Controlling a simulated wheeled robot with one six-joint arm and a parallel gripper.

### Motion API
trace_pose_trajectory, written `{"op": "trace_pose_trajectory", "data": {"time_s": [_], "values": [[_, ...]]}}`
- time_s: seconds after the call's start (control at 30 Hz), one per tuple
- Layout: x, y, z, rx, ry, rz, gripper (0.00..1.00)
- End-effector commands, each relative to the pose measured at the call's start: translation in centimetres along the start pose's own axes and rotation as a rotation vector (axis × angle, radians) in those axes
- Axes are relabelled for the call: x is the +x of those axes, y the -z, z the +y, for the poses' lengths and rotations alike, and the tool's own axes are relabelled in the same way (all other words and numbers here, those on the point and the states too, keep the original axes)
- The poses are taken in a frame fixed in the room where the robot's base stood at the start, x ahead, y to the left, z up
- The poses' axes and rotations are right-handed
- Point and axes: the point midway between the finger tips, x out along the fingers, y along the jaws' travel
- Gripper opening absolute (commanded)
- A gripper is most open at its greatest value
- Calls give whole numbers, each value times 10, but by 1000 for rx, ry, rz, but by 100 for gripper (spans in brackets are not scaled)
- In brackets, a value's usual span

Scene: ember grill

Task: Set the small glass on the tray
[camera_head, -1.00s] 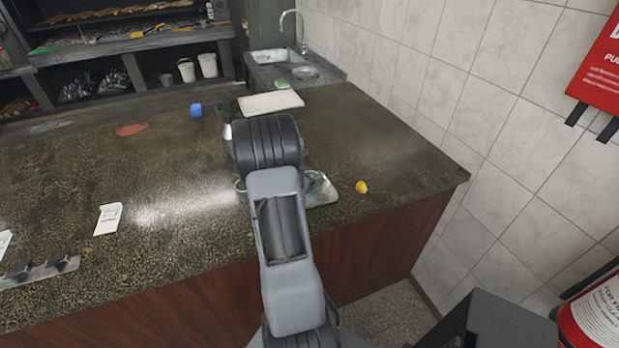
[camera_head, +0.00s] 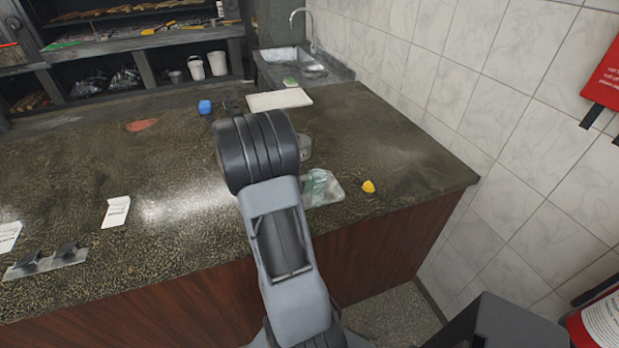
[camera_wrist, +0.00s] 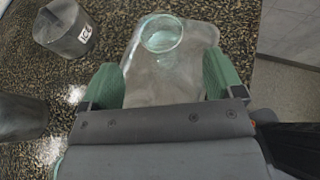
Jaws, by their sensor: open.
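The small glass (camera_wrist: 161,36) is clear with a greenish rim. In the wrist view it appears to stand upright on the grey tray (camera_wrist: 145,84), near its far part. My gripper (camera_wrist: 161,76) is open, with a green finger on each side over the tray. The space between the fingers is empty and the glass is just beyond the fingertips, apart from them. In the head view the tray (camera_head: 331,194) lies near the counter's front edge, with the greenish glass (camera_head: 316,181) on it. My arm hides most of the gripper there.
A grey container marked ICE (camera_wrist: 66,28) stands left of the tray in the wrist view, with a dark round object (camera_wrist: 20,117) nearer. A lemon (camera_head: 369,186) lies right of the tray. A white board (camera_head: 280,99) and a blue object (camera_head: 205,107) are farther back.

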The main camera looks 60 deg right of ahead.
Motion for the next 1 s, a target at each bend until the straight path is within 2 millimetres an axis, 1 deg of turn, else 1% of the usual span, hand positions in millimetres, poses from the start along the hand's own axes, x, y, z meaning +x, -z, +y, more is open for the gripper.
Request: {"op": "trace_pose_trajectory", "data": {"time_s": [0.03, 0.1, 0.2, 0.43, 0.5, 0.57, 0.67, 0.7, 0.77, 0.8, 0.87, 0.9, 0.97, 1.0], "values": [[-9, 1, 0, 1, -4, 0, 87], [-18, 0, 1, 2, -3, -1, 87], [-28, 0, 0, 0, -2, 0, 87], [-37, 0, 0, 3, 0, 1, 87], [-43, -2, -2, 33, 2, 15, 87], [-55, -4, -5, 101, 8, 47, 87], [-91, -5, -16, 302, 27, 158, 87], [-110, -4, -23, 406, 39, 223, 87], [-141, 1, -34, 572, 66, 339, 87], [-162, 5, -41, 680, 88, 425, 87], [-194, 12, -52, 829, 129, 557, 87], [-214, 16, -58, 920, 161, 648, 87], [-244, 23, -69, 1037, 216, 780, 87], [-262, 26, -75, 1103, 256, 866, 87]]}}
